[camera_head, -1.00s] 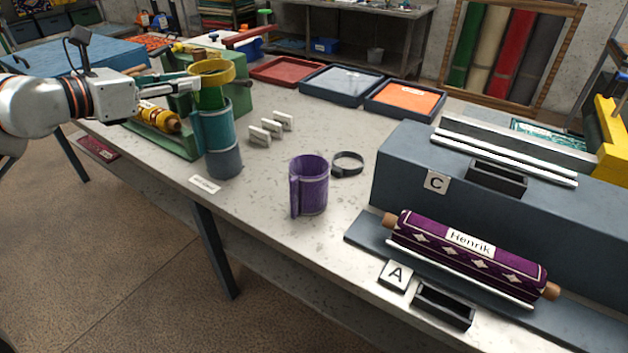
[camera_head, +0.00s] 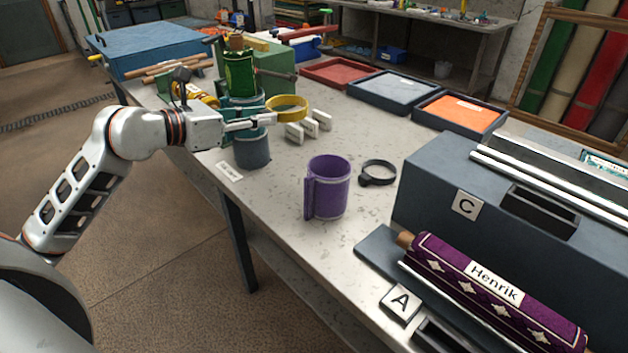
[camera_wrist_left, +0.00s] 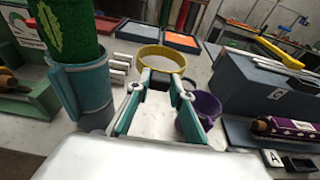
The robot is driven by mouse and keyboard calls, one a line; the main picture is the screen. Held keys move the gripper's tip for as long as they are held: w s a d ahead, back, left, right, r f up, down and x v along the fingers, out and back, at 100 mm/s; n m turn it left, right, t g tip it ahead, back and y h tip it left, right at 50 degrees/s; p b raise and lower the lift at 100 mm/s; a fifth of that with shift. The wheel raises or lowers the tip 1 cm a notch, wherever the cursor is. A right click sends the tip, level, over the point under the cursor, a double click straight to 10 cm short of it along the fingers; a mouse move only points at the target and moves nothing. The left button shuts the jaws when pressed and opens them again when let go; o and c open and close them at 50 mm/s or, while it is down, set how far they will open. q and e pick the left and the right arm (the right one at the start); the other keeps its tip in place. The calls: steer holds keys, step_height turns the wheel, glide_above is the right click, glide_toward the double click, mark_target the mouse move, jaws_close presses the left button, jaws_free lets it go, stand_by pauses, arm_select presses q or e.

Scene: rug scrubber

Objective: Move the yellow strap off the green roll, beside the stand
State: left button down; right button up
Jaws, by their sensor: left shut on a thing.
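The yellow strap (camera_head: 291,116) is a closed ring. My left gripper (camera_head: 268,120) is shut on its near side and holds it in the air, to the right of the stand (camera_head: 252,151). In the left wrist view the strap (camera_wrist_left: 162,50) shows between and beyond the fingertips (camera_wrist_left: 161,78). The green roll (camera_head: 238,72) stands upright in the stand's teal cup, with no yellow strap around it. In the left wrist view the roll (camera_wrist_left: 68,30) and teal cup (camera_wrist_left: 88,88) are left of the fingers. My forearm and gripper partly hide the stand in the head view. My right gripper is not seen.
A purple cup-like sleeve (camera_head: 328,187) and a black ring (camera_head: 378,175) are on the table to the right. Several small white blocks (camera_head: 308,128) stand behind the strap. Trays (camera_head: 393,90) lie farther back. A grey block (camera_head: 450,180) fills the right side.

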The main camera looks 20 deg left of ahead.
arm_select(q)
steer(key=b, duration=0.2)
glide_above(268, 193)
step_height(268, 193, down, 14)
steer(key=shift+r, duration=0.25)
step_height(268, 193, down, 5)
steer(key=shift+r+b, duration=0.1)
steer(key=shift+b, duration=0.5)
steer(key=shift+f, duration=0.5)
steer(key=shift+f, duration=0.15)
steer(key=c, duration=1.8)
jaws_free()
